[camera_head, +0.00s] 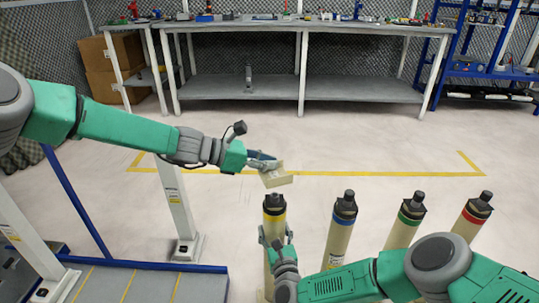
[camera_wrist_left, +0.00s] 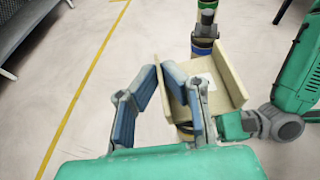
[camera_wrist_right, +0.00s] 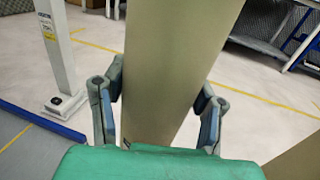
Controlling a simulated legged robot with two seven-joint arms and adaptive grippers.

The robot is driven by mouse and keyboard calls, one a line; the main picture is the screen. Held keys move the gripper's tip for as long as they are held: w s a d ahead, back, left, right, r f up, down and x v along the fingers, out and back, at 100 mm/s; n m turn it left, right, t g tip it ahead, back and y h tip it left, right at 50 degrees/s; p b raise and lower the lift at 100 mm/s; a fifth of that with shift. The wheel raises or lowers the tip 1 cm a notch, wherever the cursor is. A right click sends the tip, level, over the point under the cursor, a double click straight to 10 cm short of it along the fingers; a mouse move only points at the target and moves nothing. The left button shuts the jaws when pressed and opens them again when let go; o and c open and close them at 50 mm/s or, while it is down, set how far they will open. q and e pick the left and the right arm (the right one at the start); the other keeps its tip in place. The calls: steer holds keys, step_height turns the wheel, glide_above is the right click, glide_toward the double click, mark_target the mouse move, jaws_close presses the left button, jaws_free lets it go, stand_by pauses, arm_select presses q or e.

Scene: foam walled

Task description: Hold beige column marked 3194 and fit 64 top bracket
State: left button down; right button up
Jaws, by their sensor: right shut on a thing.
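The beige bracket (camera_head: 277,179), an angled channel piece, is at my left gripper (camera_head: 262,163), slightly tilted above the yellow-banded column. In the left wrist view, one bracket wall lies between the fingertips, and its open inside (camera_wrist_left: 217,75) faces the camera. My left gripper looks shut on that wall. The beige column (camera_head: 274,228) with a dark top and yellow band stands upright. My right gripper (camera_head: 275,240) is shut around its shaft; the shaft also fills the middle of the right wrist view (camera_wrist_right: 175,60). I cannot read the number 3194 or tell whether bracket and column touch.
Similar columns with blue (camera_head: 343,225), green (camera_head: 406,220) and red (camera_head: 473,215) bands stand to the right. A white post (camera_head: 176,205) and blue-edged platform (camera_head: 150,285) are at left. A long workbench (camera_head: 300,28) stands behind open floor marked with yellow tape.

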arm_select(q)
steer(key=shift+f, duration=1.2)
steer(key=shift+f, duration=1.45)
stand_by(0.7)
steer(key=c, duration=1.6)
jaws_free()
steer(key=shift+c, duration=0.2)
steer(key=v, duration=1.2)
steer(key=shift+f, duration=0.1)
arm_select(e)
steer(key=o, duration=1.8)
steer(key=shift+c, duration=0.2)
steer(key=shift+s, duration=0.1)
